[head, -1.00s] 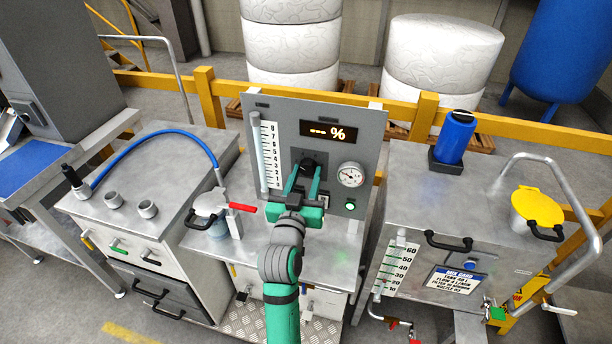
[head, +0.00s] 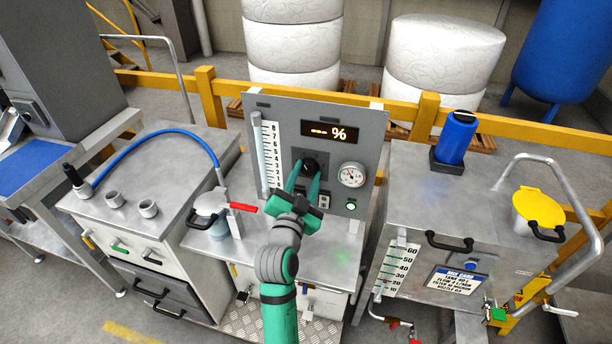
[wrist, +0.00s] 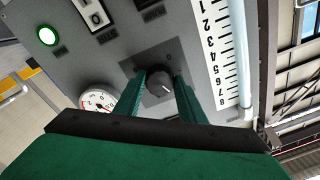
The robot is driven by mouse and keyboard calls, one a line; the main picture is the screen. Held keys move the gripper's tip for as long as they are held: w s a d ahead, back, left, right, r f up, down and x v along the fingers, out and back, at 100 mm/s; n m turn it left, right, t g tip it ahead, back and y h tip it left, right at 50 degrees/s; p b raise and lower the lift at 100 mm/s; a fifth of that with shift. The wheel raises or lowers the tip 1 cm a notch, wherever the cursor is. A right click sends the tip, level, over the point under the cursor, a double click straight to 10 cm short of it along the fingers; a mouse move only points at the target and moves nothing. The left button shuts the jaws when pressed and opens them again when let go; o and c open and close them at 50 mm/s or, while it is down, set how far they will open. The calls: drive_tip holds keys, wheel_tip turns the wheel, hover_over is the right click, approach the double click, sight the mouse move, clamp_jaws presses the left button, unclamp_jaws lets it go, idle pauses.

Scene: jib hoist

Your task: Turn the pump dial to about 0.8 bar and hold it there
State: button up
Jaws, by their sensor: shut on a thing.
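The pump dial is a round black knob (head: 309,165) on the grey upright panel (head: 284,119). It also shows in the wrist view (wrist: 158,85), with a pale mark on its face. My green gripper (head: 307,176) reaches the knob from the front, and its two fingers (wrist: 160,90) are closed on either side of it. A round white pressure gauge (head: 352,175) sits right of the dial. Its needle is too small to read exactly in the head view. The gauge (wrist: 97,101) is partly hidden by my gripper in the wrist view.
A tall scale tube (head: 263,155) stands left of the dial.

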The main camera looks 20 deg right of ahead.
drive_tip(key=shift+r, duration=0.1)
idle(0.3)
drive_tip(key=o, duration=1)
drive_tip(key=shift+o, duration=0.2)
drive_tip(key=v, duration=1)
drive_tip(key=shift+s+a, duration=0.2)
drive_tip(key=shift+s, duration=0.05)
drive_tip(key=shift+s+a, duration=0.1)
